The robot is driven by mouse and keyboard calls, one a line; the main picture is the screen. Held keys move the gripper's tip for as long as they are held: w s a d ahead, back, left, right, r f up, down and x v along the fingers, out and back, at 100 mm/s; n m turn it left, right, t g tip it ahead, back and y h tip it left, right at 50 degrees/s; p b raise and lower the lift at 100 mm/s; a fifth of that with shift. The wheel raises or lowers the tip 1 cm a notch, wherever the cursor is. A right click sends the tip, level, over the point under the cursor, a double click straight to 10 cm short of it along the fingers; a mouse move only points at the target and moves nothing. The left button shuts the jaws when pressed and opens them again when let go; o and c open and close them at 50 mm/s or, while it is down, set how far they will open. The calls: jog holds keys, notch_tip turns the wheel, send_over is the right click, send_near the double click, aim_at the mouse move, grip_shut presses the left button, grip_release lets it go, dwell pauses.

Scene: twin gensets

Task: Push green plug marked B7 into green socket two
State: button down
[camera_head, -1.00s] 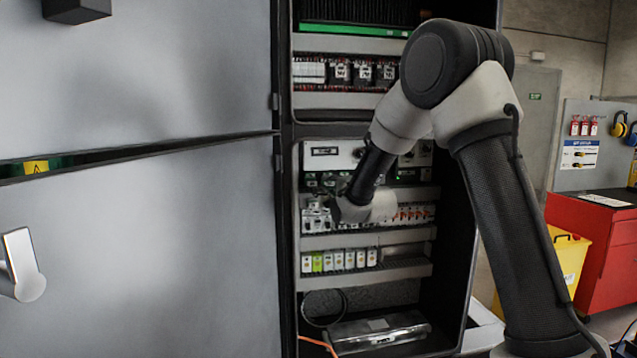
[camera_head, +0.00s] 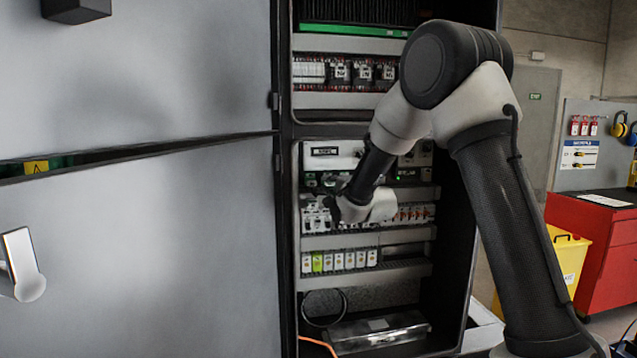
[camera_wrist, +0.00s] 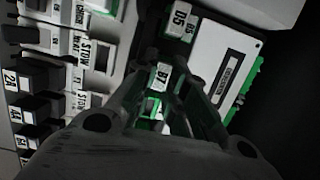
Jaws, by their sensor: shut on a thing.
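The plug marked B7 (camera_wrist: 159,76) is between the fingers of my gripper (camera_wrist: 167,84) in the wrist view, with its white label facing the camera and green showing below the label. My gripper is shut on it. In the head view my gripper (camera_head: 328,204) reaches into the open cabinet at the middle rail, and my wrist hides the plug there. A piece marked B5 (camera_wrist: 180,17) sits just beyond B7 in the wrist view. I cannot make out which socket is number two, or whether B7 touches one.
A white labelled module (camera_wrist: 226,68) with green terminals along its right edge stands right of the fingers. Strips marked STOW (camera_wrist: 82,52) and dark breakers (camera_wrist: 35,78) lie to the left. The grey cabinet door (camera_head: 140,230) bounds the left side.

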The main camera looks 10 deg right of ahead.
jog(key=shift+w, duration=0.1)
jog(key=c, duration=1.4)
grip_release()
jog(key=shift+o, duration=0.2)
